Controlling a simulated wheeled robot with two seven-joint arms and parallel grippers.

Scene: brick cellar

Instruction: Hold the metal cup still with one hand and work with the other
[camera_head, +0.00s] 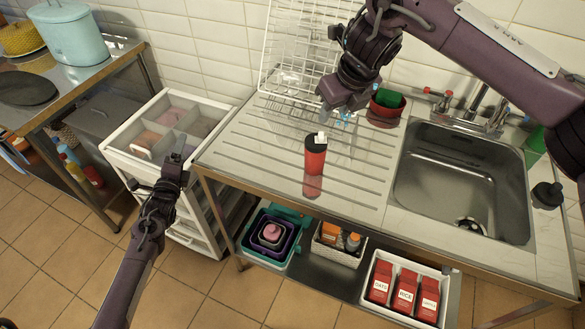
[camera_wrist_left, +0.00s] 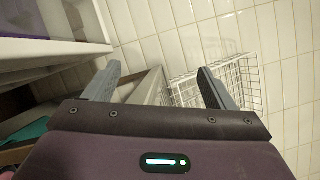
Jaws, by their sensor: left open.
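A red bottle-shaped cup (camera_head: 315,157) with a black lid and a white spout stands upright on the ribbed metal drainboard (camera_head: 255,150). I see no plainly bare-metal cup. My right gripper (camera_head: 338,115) hangs above and behind the red cup, apart from it, pointing down; its fingers are too small to judge. My left gripper (camera_head: 175,159) is in front of the white drawer unit, left of the counter and away from the cup. In the left wrist view its two fingers (camera_wrist_left: 158,85) are spread with nothing between them.
A white wire rack (camera_head: 300,50) stands at the back of the counter, near a red bowl (camera_head: 388,103) with a green sponge. The sink (camera_head: 460,180) is at right. Bins and a box of red cartons (camera_head: 405,290) sit on the shelf below.

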